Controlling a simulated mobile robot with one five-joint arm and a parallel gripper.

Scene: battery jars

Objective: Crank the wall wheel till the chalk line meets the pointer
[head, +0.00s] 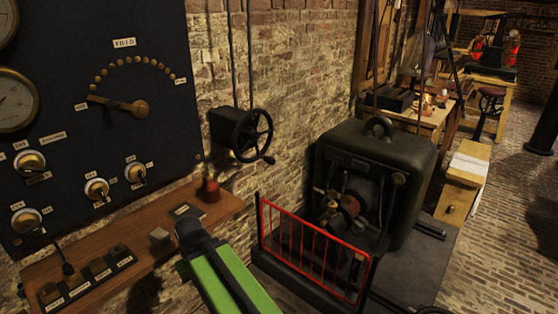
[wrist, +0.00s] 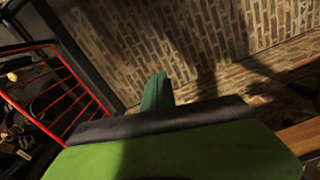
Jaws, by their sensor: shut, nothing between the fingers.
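The wall wheel (head: 252,134) is a black spoked wheel on a dark box fixed to the brick wall, right of the dark panel. Its crank handle (head: 268,159) points to the lower right. I cannot make out the chalk line or the pointer at this size. My green arm rises from the bottom of the head view, below the wheel and apart from it. My gripper (wrist: 157,91) shows in the wrist view as green fingers, shut and empty, with brick paving beyond. The wheel is not in the wrist view.
A red railing (head: 312,247) guards a dark machine (head: 375,165) right of the wheel; the railing also shows in the wrist view (wrist: 62,92). A wooden shelf (head: 130,248) with switches and a red-brown pot (head: 211,190) juts out below the panel. Brick floor (head: 500,235) lies open at right.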

